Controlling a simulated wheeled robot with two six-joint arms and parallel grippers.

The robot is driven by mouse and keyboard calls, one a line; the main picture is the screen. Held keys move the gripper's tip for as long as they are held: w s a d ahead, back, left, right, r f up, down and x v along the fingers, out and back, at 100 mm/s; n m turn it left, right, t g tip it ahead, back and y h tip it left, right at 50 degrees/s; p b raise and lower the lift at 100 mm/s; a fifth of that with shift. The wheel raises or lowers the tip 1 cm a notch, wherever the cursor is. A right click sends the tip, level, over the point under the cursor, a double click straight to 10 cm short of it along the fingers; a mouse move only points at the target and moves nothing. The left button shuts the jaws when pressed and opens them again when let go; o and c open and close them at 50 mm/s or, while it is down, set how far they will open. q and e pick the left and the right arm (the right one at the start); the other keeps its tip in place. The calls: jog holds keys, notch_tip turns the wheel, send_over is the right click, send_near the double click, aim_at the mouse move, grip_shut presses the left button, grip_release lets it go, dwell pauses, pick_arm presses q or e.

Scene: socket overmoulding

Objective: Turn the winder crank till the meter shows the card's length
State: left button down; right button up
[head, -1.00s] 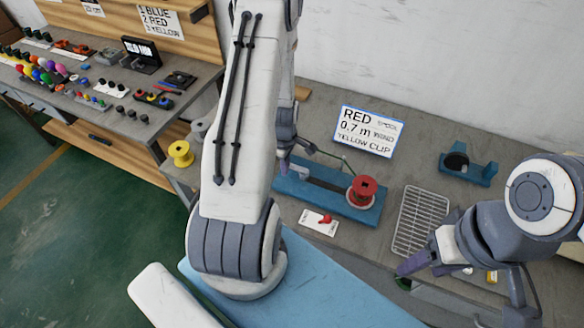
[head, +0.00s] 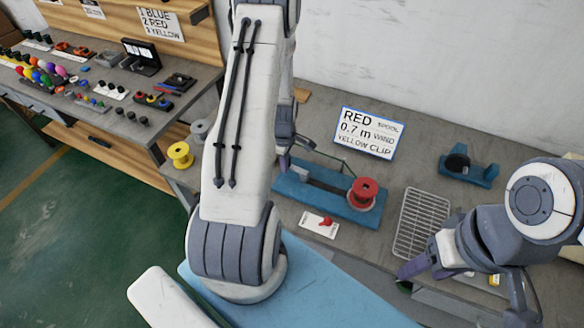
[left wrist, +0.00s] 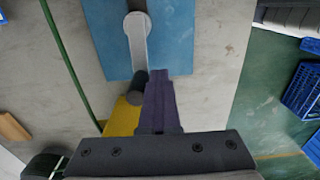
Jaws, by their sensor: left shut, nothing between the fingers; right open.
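The winder has a blue base (head: 347,207) on the grey bench, with a red spool (head: 363,189) at its right end. In the left wrist view its grey crank arm (left wrist: 138,42) ends in a dark crank knob (left wrist: 136,88). The card (head: 368,132) reads RED spool, 0.7 m wind, YELLOW CLIP. I cannot make out a meter reading. My right gripper (head: 436,274) is open at the right.
A wire rack (head: 421,222) and a blue stand with a black ring (head: 468,168) lie right of the winder. A small white plate with a red part (head: 319,223) lies in front of it. A yellow spool (head: 180,154) stands at left, by a side bench of parts.

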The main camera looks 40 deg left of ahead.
pick_arm(q)
jog(key=shift+w+a, duration=0.4)
jog(key=shift+w, duration=0.35)
jog(key=shift+w+a, duration=0.15)
jog(key=shift+w, duration=0.75)
jog(key=shift+w+b, duration=0.3)
jog(key=shift+w, duration=0.7)
